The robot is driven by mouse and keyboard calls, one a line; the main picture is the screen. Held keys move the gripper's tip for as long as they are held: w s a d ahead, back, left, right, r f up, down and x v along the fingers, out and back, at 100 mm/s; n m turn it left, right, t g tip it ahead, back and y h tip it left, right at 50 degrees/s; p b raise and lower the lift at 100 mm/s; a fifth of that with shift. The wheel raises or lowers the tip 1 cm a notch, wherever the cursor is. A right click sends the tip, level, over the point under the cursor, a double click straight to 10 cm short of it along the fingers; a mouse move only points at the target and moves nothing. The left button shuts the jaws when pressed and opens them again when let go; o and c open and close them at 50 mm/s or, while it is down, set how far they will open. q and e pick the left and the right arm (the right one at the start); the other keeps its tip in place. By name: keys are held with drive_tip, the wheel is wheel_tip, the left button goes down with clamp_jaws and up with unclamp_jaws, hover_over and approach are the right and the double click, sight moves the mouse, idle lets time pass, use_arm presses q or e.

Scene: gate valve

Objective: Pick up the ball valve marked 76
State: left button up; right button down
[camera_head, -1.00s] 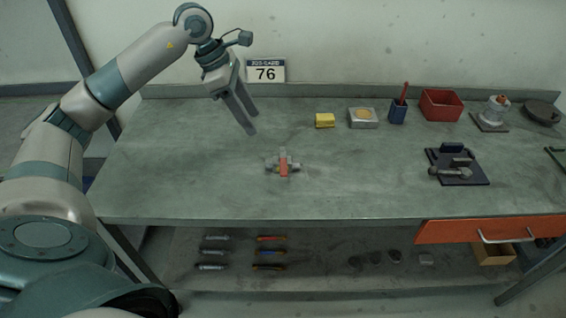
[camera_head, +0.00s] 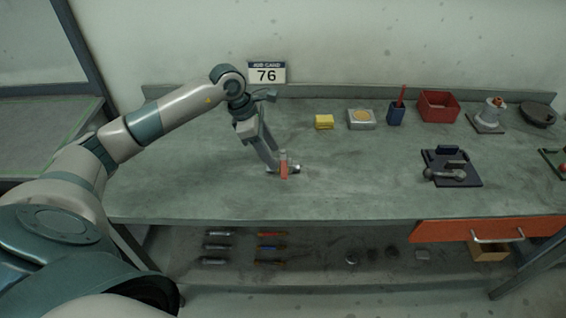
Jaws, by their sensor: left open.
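The ball valve (camera_head: 284,171) is a small grey metal body with a red-orange handle. It lies on the workbench (camera_head: 200,185), left of the middle. No number can be read on the valve itself; a job card (camera_head: 267,73) reading 76 stands at the back of the bench. My left gripper (camera_head: 275,163) is open and low at the valve, its fingers pointing down at it. A finger hides the valve's left part. I cannot tell whether the fingers touch it. My right gripper is not in view.
Along the back are a yellow block (camera_head: 324,121), a metal box (camera_head: 361,118), a blue cup (camera_head: 396,113) and a red bin (camera_head: 438,105). A dark plate with metal parts (camera_head: 452,169) lies at the right. The bench around the valve is clear. Tools lie on the shelf below.

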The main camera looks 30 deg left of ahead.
sight(277, 159)
use_arm(q)
drive_tip(key=shift+p+x, duration=0.9)
drive_tip(key=shift+p, duration=0.1)
drive_tip(key=shift+p+x, duration=0.55)
drive_tip(key=shift+x, duration=0.55)
drive_tip(key=shift+w+d+f, duration=0.15)
drive_tip(key=shift+w+f, duration=0.2)
drive_tip(key=shift+f, duration=0.2)
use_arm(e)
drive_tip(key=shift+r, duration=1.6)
use_arm(q)
drive_tip(key=c, duration=1.2)
drive_tip(key=shift+r, duration=0.1)
clamp_jaws()
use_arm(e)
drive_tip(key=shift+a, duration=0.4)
